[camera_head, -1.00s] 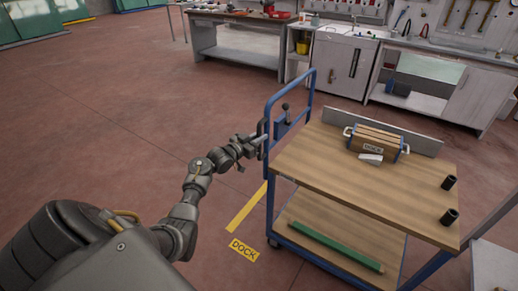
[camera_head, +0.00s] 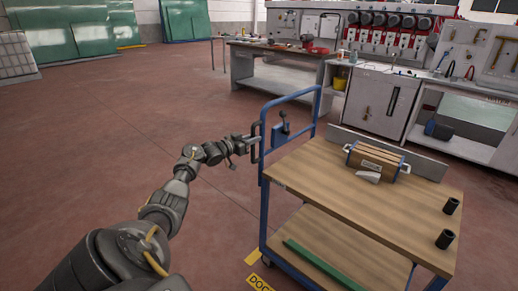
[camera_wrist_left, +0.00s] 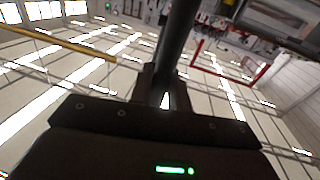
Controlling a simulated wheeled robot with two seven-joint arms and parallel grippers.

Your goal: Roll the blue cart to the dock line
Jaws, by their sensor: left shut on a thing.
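The blue cart (camera_head: 335,185) stands at the centre right, with a wooden top, a lower shelf and a blue push frame at its left end. My left gripper (camera_head: 252,146) is shut on the dark upright grip at that end. In the left wrist view a dark bar (camera_wrist_left: 179,45) runs between the fingers (camera_wrist_left: 160,85). A short piece of the yellow dock line (camera_head: 253,257) shows beside the cart's lower left corner, with the DOCK label (camera_head: 261,282) cut by the bottom edge. The cart hides the rest of the line. My right gripper is out of view.
A wooden box (camera_head: 377,160) and two dark cylinders (camera_head: 447,222) are on the cart top; a green bar (camera_head: 318,262) lies on the lower shelf. A workbench (camera_head: 275,65) and sink cabinets (camera_head: 380,100) stand behind. The floor on the left is clear.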

